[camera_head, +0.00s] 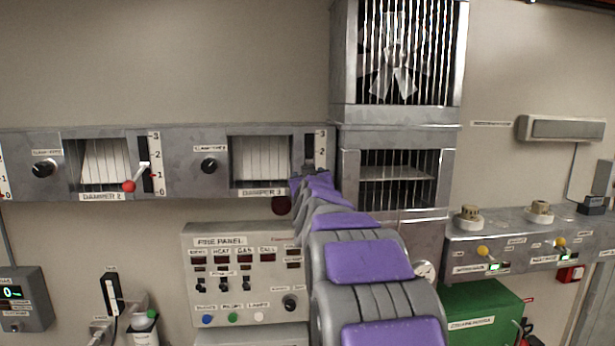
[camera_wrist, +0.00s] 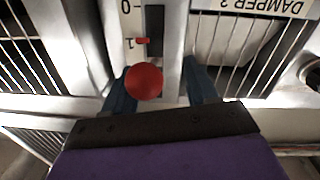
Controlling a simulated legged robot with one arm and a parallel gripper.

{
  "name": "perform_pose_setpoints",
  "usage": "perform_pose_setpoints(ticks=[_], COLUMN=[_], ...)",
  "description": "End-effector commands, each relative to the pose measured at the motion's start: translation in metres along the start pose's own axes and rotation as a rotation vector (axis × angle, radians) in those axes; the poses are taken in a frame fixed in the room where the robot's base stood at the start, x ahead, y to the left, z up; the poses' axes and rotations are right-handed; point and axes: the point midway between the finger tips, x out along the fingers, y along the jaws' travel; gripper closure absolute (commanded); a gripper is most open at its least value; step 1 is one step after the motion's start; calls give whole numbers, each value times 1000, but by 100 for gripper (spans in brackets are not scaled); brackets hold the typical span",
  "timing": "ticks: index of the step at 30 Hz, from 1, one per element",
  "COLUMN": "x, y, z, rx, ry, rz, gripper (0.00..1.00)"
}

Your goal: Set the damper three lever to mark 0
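The damper three label (camera_wrist: 262,5) appears upside down in the wrist view; the label also shows in the head view (camera_head: 262,193). The lever's red ball knob (camera_wrist: 144,80) lies between the two blue fingers of my gripper (camera_wrist: 160,88). The fingers are apart, with a clear gap on the knob's right; the left finger is close to it, contact unclear. The scale (camera_wrist: 133,20) beside the slot shows marks 0 and 1, with a small red marker by 1. The lever's exact mark is unclear.
The damper 2 lever (camera_head: 132,183) with its red knob is to the left. A fire panel (camera_head: 245,270) lies below, and a metal duct with a caged fan (camera_head: 398,55) rises on the right. Louvre bars (camera_wrist: 245,55) flank the slot in the wrist view.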

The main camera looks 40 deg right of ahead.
Motion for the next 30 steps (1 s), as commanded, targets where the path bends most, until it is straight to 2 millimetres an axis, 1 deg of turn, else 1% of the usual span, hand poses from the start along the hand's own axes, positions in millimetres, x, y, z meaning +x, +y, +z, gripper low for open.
perform_pose_setpoints(ticks=[1, 4, 11, 18, 27, 29, 30], x=[4, 7, 1, -2, 1, 1, 2], y=[2, 3, -2, -5, -3, -3, -3], z=[2, 4, 0, -2, 0, 0, 0], rx=[2, 3, 0, -2, -1, -1, -1], ry=[-3, -4, -1, 1, -1, -1, -1], rz=[0, 0, -1, 0, -2, -2, -2], gripper=[44, 44, 44, 67, 95, 100, 100])
